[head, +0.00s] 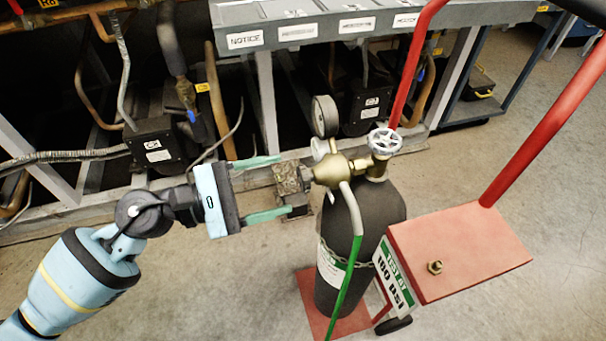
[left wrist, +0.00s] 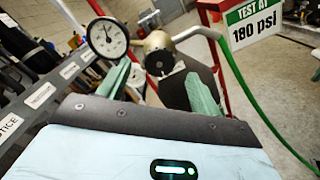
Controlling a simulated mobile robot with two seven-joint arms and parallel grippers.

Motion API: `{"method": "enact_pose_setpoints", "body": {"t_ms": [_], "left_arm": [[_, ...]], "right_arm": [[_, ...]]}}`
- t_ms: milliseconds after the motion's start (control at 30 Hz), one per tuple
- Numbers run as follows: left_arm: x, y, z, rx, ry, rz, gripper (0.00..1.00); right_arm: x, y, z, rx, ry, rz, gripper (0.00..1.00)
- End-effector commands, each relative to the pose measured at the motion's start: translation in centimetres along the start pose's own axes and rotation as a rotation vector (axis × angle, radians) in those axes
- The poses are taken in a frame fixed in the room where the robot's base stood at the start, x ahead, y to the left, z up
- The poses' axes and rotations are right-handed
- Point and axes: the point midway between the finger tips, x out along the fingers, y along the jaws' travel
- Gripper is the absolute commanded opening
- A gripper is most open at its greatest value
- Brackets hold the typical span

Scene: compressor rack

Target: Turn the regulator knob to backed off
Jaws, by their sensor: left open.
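In the left wrist view the brass regulator (left wrist: 160,42) shows beyond and between the fingers, beside a white-faced gauge (left wrist: 107,37). My right gripper is out of view.
A white handwheel valve (head: 385,141) tops the cylinder. A green hose (head: 345,290) hangs in front of it. A red cart with a box (head: 465,250) and a "180 psi" sign (left wrist: 255,25) stands at right. The compressor rack's grey rail (head: 320,25) runs behind.

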Motion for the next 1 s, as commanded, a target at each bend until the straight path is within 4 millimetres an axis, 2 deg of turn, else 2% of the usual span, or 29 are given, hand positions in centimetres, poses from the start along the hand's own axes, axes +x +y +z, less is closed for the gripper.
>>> {"method": "enact_pose_setpoints", "body": {"t_ms": [100,333,500,767,1000], "left_arm": [[2.0,0.3,0.2,0.001,-0.003,0.002,0.65],[4.8,0.2,0.2,0.0,-0.001,0.002,0.65],[5.7,0.1,0.1,-0.002,-0.001,0.001,0.65],[5.8,0.0,0.0,-0.002,0.0,0.001,0.65],[5.8,0.0,0.0,-0.002,0.0,0.001,0.33]], "right_arm": [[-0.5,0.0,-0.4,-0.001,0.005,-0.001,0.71],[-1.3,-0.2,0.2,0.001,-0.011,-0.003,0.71],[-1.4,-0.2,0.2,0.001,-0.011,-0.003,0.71],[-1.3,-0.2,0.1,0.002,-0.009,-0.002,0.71],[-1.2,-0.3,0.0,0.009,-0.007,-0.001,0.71]]}}
